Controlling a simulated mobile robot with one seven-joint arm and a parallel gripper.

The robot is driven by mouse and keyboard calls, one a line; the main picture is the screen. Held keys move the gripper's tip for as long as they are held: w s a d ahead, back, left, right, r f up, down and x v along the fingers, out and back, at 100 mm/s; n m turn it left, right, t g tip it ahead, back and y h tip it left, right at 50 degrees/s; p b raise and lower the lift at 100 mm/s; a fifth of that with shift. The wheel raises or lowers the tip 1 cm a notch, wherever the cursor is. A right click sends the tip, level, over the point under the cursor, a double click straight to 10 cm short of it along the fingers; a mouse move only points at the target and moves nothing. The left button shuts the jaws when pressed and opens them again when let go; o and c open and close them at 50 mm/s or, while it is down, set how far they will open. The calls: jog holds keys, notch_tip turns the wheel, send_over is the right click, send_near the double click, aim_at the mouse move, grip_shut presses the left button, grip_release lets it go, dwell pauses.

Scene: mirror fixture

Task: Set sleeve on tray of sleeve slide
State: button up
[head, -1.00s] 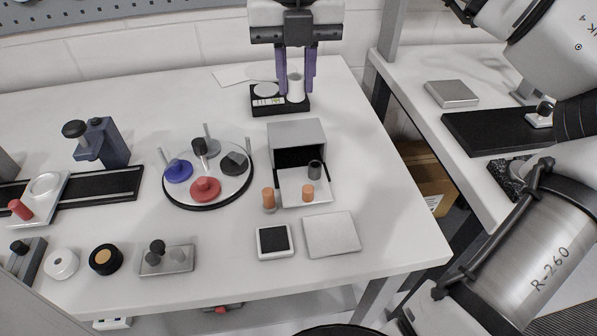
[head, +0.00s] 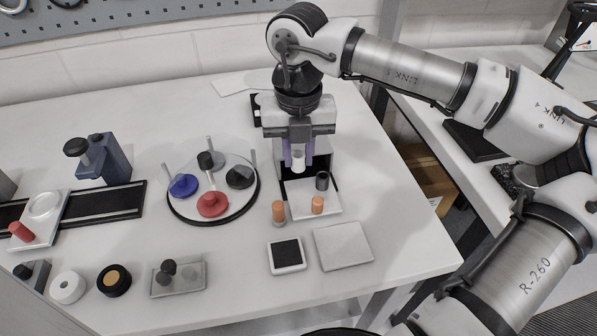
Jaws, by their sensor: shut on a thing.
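My gripper (head: 298,160) is shut on a white cylindrical sleeve (head: 298,163) between its purple fingers. It holds the sleeve in front of the grey housing (head: 323,158) of the sleeve slide, toward the back of the slide's tray. The white tray (head: 300,213) is pulled out toward me. A dark cylinder (head: 322,182) and an orange cylinder (head: 317,205) stand on the tray's right part. The gripper hides much of the housing. I cannot tell whether the sleeve's lower end touches anything.
An orange-topped post (head: 278,212) stands at the tray's left edge. A round turntable (head: 239,204) with coloured knobs is to the left. A black-topped pad (head: 286,254) and a pale square plate (head: 343,246) lie in front. A black stand (head: 256,104) shows partly behind the gripper.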

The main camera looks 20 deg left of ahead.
aim_at(298, 190)
jog(key=shift+f+p, duration=0.35)
jog(key=shift+f, duration=2.8)
jog(key=shift+f, duration=0.2)
jog(key=o, duration=0.6)
jog(key=shift+o, duration=0.2)
jog(key=shift+r, duration=0.15)
jog(key=shift+r, duration=0.2)
notch_tip(298, 190, up, 12)
jog(key=b, duration=0.1)
jog(key=shift+f, duration=0.15)
